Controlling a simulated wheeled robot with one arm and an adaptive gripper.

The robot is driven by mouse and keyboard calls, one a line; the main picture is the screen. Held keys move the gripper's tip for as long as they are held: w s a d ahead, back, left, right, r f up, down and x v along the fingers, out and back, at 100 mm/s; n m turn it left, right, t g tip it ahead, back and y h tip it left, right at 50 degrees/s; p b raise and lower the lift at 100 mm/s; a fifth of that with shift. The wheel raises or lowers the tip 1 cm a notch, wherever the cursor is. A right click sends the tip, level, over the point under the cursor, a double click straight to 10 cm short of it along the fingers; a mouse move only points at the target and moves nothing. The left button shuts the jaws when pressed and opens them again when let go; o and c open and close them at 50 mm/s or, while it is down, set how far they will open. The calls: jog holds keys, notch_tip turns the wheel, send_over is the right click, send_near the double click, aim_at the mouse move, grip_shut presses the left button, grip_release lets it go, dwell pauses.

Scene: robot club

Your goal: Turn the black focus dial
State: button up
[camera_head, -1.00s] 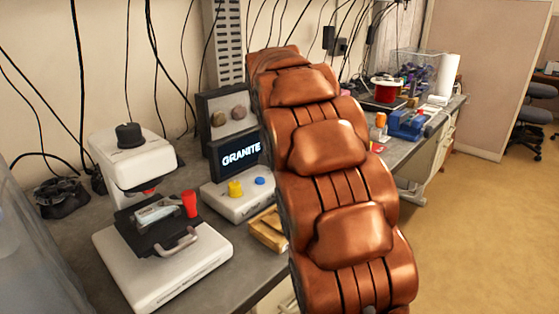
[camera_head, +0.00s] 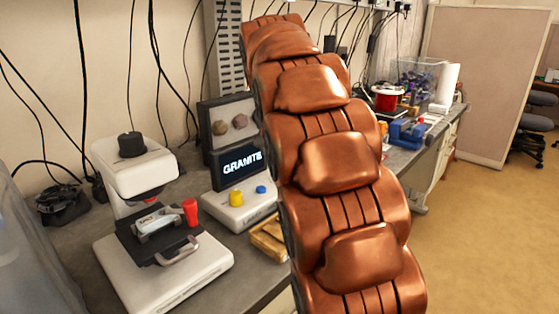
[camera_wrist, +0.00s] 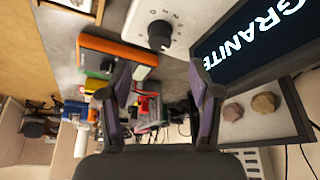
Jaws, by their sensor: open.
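A black dial (camera_head: 132,144) sits on top of the white microscope-like device (camera_head: 140,172) at the left of the bench in the head view. In the wrist view another black knob (camera_wrist: 160,35) with a numbered scale is on a white panel beside the "GRANITE" screen (camera_wrist: 245,40). Which of the two is the focus dial I cannot tell. My gripper (camera_wrist: 160,76) is open and empty, its fingers apart from the numbered knob, which shows beyond the fingertips. In the head view my gripper is hidden behind my brown arm.
A white console (camera_head: 240,210) has a yellow button (camera_head: 236,197) and a blue button (camera_head: 261,189). A red cup-like part (camera_head: 190,212) is at the device's dark stage (camera_head: 180,246). A wooden tray (camera_head: 268,240) is at the bench edge. Open floor is at right.

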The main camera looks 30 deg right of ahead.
jog(key=shift+v, duration=1.8)
